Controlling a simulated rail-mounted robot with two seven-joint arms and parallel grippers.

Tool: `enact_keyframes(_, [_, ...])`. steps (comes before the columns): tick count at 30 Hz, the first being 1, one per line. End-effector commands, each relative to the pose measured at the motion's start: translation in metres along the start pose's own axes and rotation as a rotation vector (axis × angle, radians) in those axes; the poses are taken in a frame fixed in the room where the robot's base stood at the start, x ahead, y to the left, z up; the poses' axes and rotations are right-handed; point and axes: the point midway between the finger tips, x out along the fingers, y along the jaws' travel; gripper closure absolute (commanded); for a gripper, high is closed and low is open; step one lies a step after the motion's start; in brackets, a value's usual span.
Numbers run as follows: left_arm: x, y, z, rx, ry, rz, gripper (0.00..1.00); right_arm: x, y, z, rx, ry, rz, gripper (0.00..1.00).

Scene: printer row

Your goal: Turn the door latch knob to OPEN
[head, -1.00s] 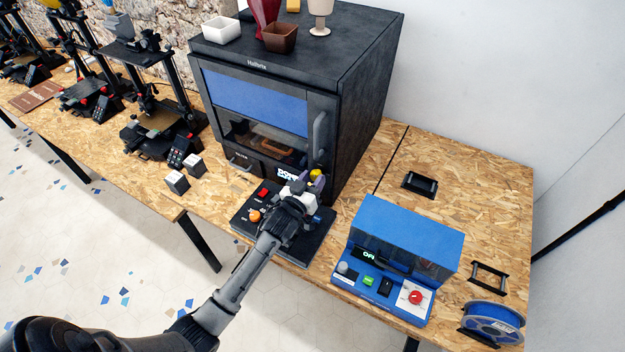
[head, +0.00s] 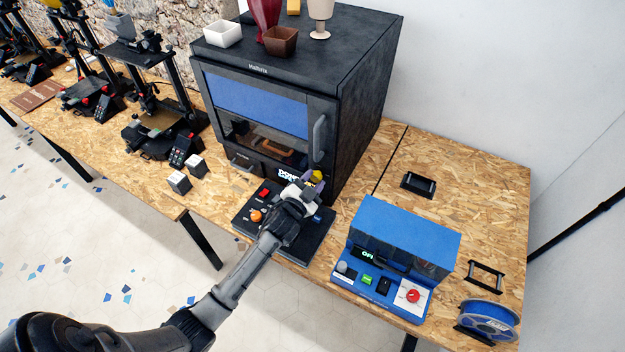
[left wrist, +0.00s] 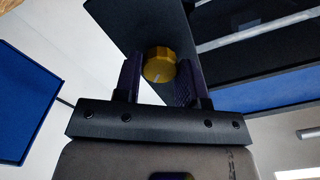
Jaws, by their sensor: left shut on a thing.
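The yellow knob (head: 317,175) sits low on the front of the black enclosed printer (head: 362,85), at its right side. In the left wrist view the knob (left wrist: 159,65) is round and ribbed, with a pale pointer line on its face. My left gripper (head: 311,181) is at the knob. In the left wrist view its dark fingers (left wrist: 157,82) stand on either side of the knob and are shut on it. Any OPEN mark by the knob cannot be read. My right gripper is not in view.
A black control panel (head: 247,222) with a red switch and an orange knob lies under my left arm. A blue box (head: 408,228) with buttons and a red knob stands to the right. A blue spool (head: 488,320) is at the front right. Cups and bowls stand on the printer.

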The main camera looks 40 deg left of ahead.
Motion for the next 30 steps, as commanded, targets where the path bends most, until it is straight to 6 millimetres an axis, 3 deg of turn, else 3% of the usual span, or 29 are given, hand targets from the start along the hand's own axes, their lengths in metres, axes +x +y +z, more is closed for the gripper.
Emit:
enact_keyframes(18, [0.0000, -0.0009, -0.0004, 0.545, 0.000, -0.001, 0.86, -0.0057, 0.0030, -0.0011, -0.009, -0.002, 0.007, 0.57])
enact_keyframes(30, [0.0000, -0.0005, -0.0004, 0.734, 0.001, 0.000, 0.86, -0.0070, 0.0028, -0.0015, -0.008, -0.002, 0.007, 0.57])
